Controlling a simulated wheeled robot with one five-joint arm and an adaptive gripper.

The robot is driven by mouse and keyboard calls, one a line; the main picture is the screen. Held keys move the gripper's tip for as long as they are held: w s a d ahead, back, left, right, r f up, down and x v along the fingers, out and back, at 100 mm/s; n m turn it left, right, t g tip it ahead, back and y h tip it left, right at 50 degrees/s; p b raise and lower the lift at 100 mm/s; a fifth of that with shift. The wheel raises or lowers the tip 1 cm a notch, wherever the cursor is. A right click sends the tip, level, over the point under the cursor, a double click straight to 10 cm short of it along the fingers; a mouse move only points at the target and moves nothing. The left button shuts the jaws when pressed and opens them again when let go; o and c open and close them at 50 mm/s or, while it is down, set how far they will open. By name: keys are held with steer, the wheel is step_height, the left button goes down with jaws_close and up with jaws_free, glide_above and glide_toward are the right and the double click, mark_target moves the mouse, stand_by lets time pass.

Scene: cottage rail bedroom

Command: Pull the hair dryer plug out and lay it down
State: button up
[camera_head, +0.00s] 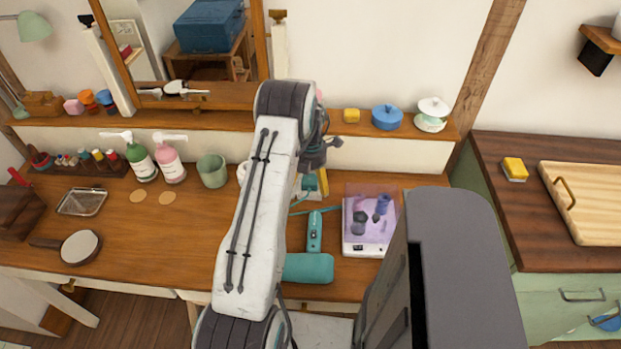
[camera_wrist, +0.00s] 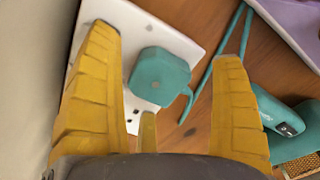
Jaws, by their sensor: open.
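The teal plug (camera_wrist: 158,76) sits against a white socket plate (camera_wrist: 188,45) in the wrist view; its prongs are hidden. A teal cord (camera_wrist: 222,50) runs from it across the wood. My gripper (camera_wrist: 165,44) is open, with yellow fingers on either side of the plug and a shorter one below it. I see no finger closed on the plug. The teal hair dryer (camera_head: 308,267) lies on the desk in the head view, its handle pointing away; part of it shows at the right of the wrist view (camera_wrist: 278,115). My arm hides much of the socket area.
A green cup (camera_head: 212,170) and pump bottles (camera_head: 168,160) stand on the left. The wooden desk (camera_head: 150,235) has clear room at left centre. A ledge (camera_head: 225,119) runs behind.

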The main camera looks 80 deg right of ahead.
mark_target(310, 180)
steer(key=c, duration=1.3)
steer(key=shift+r, duration=0.1)
steer(key=shift+c, duration=0.3)
steer(key=shift+r, duration=0.15)
steer(key=shift+r+p, duration=1.4)
steer(key=shift+r, duration=1.1)
